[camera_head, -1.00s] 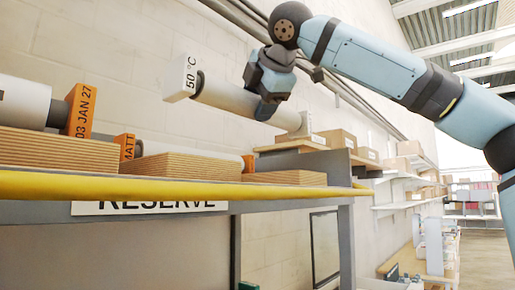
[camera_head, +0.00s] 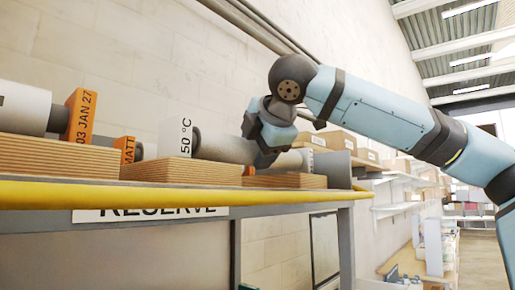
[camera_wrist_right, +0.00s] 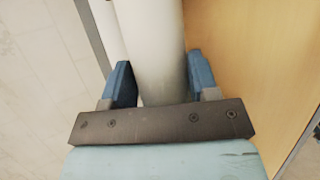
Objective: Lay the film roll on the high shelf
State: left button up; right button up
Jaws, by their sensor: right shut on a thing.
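The film roll (camera_head: 224,147) is a grey-white cylinder with a white square end tag reading "50 °C". My right gripper (camera_head: 268,150) is shut around its middle from above and behind. In the right wrist view the roll (camera_wrist_right: 150,45) runs between the two blue fingers (camera_wrist_right: 160,82). The roll lies level just behind and above the wooden blocks on the high shelf (camera_head: 150,193), which has a yellow front rail. The blocks hide its underside, so I cannot tell whether it touches a support. My left gripper is out of view.
Another roll (camera_head: 22,108) with an orange "03 JAN 27" tag (camera_head: 79,116) lies at the left of the shelf. An orange "MATT" tag (camera_head: 125,148) stands near the middle. Ribbed wooden blocks (camera_head: 185,171) line the front. Cardboard boxes (camera_head: 340,140) stand behind at the right.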

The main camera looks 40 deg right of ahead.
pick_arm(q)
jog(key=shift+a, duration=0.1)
pick_arm(e)
jog(key=o, duration=0.9)
jog(key=shift+f, duration=0.15)
jog(key=o, duration=0.4)
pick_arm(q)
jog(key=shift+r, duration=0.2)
pick_arm(e)
jog(key=shift+s+a+r, duration=0.1)
jog(key=shift+s+r, duration=0.1)
jog(key=shift+r, duration=0.1)
pick_arm(q)
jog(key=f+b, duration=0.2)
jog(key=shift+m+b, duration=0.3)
jog(key=shift+b, duration=0.05)
pick_arm(e)
jog(key=v, duration=1.1)
jog(key=shift+s, duration=0.2)
jog(key=shift+a+r, duration=0.1)
jog(key=shift+r, duration=0.05)
